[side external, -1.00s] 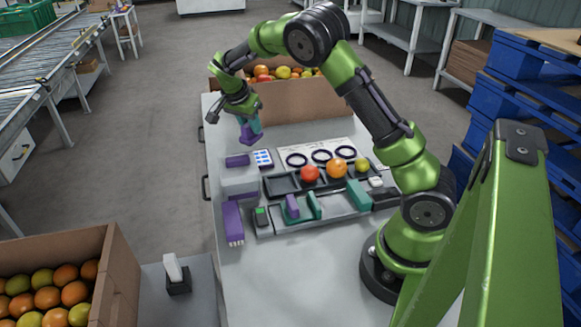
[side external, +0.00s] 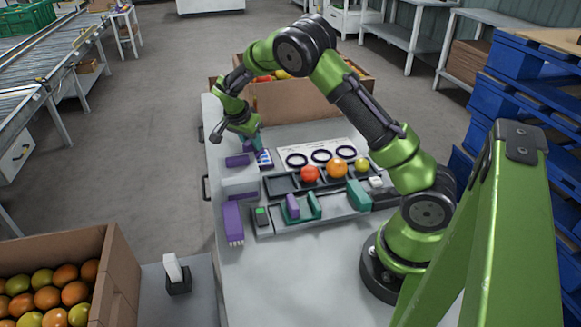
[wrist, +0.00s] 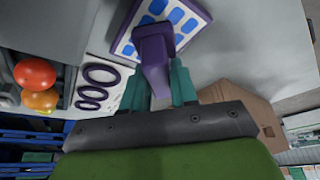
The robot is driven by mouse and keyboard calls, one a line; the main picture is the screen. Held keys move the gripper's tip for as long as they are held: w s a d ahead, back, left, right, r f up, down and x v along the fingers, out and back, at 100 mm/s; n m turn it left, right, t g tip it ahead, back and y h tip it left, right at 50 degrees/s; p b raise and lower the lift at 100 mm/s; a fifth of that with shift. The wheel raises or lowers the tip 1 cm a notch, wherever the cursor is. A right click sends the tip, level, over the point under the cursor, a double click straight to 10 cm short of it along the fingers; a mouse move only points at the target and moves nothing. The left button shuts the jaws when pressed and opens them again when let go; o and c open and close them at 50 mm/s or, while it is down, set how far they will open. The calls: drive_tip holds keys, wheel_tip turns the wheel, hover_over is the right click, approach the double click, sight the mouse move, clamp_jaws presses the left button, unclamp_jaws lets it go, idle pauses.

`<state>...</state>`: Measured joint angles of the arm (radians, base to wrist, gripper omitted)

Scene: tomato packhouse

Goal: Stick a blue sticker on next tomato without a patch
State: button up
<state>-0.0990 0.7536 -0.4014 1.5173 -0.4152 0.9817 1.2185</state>
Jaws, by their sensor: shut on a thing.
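My gripper (side external: 254,143) is shut on a purple tool (wrist: 153,48), held between its teal fingers. In the wrist view the tool's end overlaps the white card of blue stickers (wrist: 192,12); whether it touches is unclear. The card (side external: 264,160) lies flat on the bench, partly hidden. A red tomato (side external: 310,174), an orange tomato (side external: 337,168) and a smaller yellow-green tomato (side external: 362,165) sit in a row in a dark tray (side external: 284,184). The red (wrist: 35,73) and orange (wrist: 40,101) ones also show in the wrist view. I see no clear patches on them.
A white plate with several dark rings (side external: 321,156) lies behind the tomatoes. A carton of tomatoes (side external: 300,102) stands at the back. The bench's near part is clear.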

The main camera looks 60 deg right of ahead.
drive_tip(key=shift+f, duration=0.6)
idle(1.6)
drive_tip(key=shift+r, duration=0.1)
drive_tip(key=shift+r, duration=3.5)
drive_tip(key=shift+r, duration=0.45)
drive_tip(key=s+r+m+g+y, duration=0.1)
drive_tip(key=s+r+m+g, duration=0.15)
drive_tip(key=s+m, duration=1.15)
drive_tip(key=shift+s+d+f+n+g, duration=0.1)
drive_tip(key=shift+s+f+n, duration=0.65)
drive_tip(key=shift+f+n, duration=0.15)
drive_tip(key=shift+s+d+f+n+g, duration=0.1)
drive_tip(key=shift+s+f+n+g, duration=0.05)
drive_tip(key=shift+s+f+n, duration=0.75)
drive_tip(key=shift+s+d+f+n+g, duration=0.1)
drive_tip(key=shift+s+f+n, duration=0.55)
drive_tip(key=shift+f, duration=0.45)
